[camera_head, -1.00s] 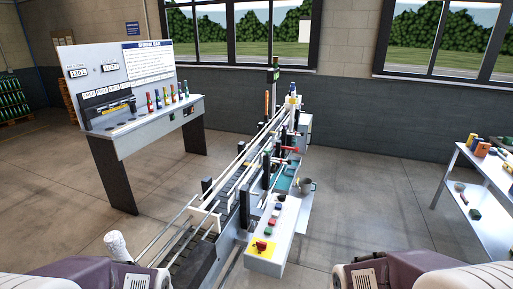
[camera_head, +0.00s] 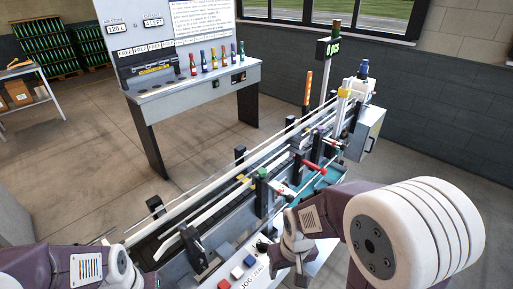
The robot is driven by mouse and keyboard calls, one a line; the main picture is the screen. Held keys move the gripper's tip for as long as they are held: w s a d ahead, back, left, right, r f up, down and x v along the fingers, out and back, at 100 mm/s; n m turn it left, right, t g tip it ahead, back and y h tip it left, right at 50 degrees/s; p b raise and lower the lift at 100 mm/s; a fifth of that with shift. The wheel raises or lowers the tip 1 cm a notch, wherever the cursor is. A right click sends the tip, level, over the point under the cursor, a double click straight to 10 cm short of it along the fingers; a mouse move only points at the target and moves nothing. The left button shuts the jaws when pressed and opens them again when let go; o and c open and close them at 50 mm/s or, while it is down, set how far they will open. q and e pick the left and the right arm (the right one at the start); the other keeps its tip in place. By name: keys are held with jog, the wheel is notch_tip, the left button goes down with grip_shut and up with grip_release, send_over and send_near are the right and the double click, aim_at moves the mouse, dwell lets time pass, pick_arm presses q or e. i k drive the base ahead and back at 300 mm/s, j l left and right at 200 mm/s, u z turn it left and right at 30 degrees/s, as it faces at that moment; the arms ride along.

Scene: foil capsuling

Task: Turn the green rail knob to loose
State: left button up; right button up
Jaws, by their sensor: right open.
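The green rail knob (camera_head: 262,173) caps a dark post at the near side of the conveyor (camera_head: 222,205), around the middle of the picture. Which way it is turned is too small to tell. My right gripper (camera_head: 284,250) is open, low and to the right of the knob, over the control panel and apart from the knob. Its fingers are small and partly hidden by my wrist. My left arm shows at the lower left, but its gripper is out of view.
A red handle (camera_head: 313,166) lies right of the green knob. The control panel has red, white and blue buttons (camera_head: 250,261). A light stack (camera_head: 331,46) and grey box (camera_head: 366,132) stand at the far end. A display bench (camera_head: 195,85) with bottles stands behind left. Floor between is clear.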

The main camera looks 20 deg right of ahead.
aim_at(262, 172)
jog(key=i+l+u, duration=0.15)
jog(key=l+u, duration=0.2)
jog(key=l, duration=0.45)
jog(key=l+u, duration=0.35)
jog(key=l, duration=0.5)
